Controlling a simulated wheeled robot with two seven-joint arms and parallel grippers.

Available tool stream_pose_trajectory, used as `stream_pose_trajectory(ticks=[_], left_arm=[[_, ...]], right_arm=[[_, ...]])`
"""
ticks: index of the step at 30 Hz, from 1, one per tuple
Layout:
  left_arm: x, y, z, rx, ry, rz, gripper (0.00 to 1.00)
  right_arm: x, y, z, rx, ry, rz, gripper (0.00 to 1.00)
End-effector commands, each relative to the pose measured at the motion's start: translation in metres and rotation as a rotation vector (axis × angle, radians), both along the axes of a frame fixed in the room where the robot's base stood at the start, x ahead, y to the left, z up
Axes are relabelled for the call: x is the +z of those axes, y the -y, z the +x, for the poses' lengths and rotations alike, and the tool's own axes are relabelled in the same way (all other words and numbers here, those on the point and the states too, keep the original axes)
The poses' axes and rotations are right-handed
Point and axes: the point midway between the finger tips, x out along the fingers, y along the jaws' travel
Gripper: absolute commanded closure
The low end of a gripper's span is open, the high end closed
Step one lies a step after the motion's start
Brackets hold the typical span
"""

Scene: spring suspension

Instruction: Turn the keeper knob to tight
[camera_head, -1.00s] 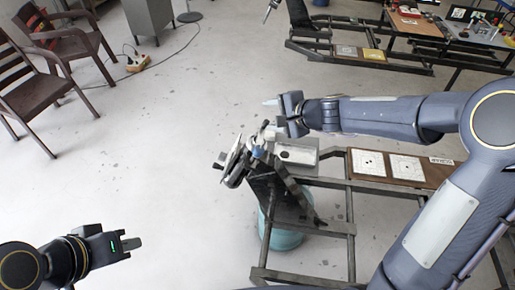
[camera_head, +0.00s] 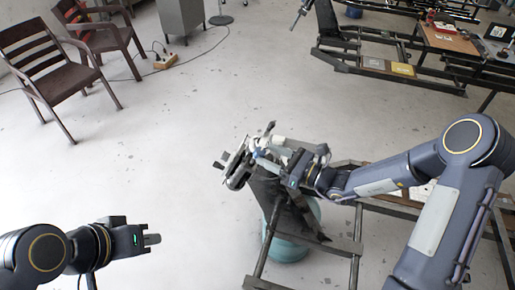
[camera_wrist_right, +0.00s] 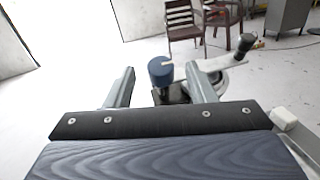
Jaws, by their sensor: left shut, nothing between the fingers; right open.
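The keeper knob (camera_wrist_right: 160,72) is a blue cylinder with a pale pointer on its top edge, seen in the right wrist view on a dark mount. In the head view a small blue part of it (camera_head: 257,154) shows, partly hidden by my right gripper. My right gripper (camera_head: 270,160) is open. In the right wrist view its two fingers (camera_wrist_right: 162,85) stand left and right of the knob in the picture, with gaps on both sides; I cannot tell how far the knob reaches between them. My left gripper (camera_head: 152,239) is shut and empty, over bare floor at lower left.
The knob's mount sits on a dark metal frame (camera_head: 345,245) with a teal drum (camera_head: 288,247) beneath. A lever with a black grip (camera_wrist_right: 243,45) stands right of the knob. Chairs (camera_head: 50,70) are far back.

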Motion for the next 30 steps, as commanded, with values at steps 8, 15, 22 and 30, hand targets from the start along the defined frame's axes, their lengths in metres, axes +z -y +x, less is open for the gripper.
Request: stream_pose_trajectory(ticks=[8,15,22,30], left_arm=[[0.012,0.000,0.000,0.000,0.000,0.000,1.00],[0.013,0.000,0.000,0.000,0.000,0.000,1.00],[0.013,0.000,0.000,0.000,0.000,0.000,1.00],[0.013,0.000,0.000,0.000,0.000,0.000,1.00]], right_arm=[[0.001,-0.038,0.022,0.004,0.001,-0.004,0.50],[0.000,-0.049,0.029,0.002,0.002,-0.004,0.50],[0.000,-0.049,0.029,0.002,0.002,-0.006,0.54],[0.000,-0.049,0.029,0.002,0.002,-0.006,0.89]])
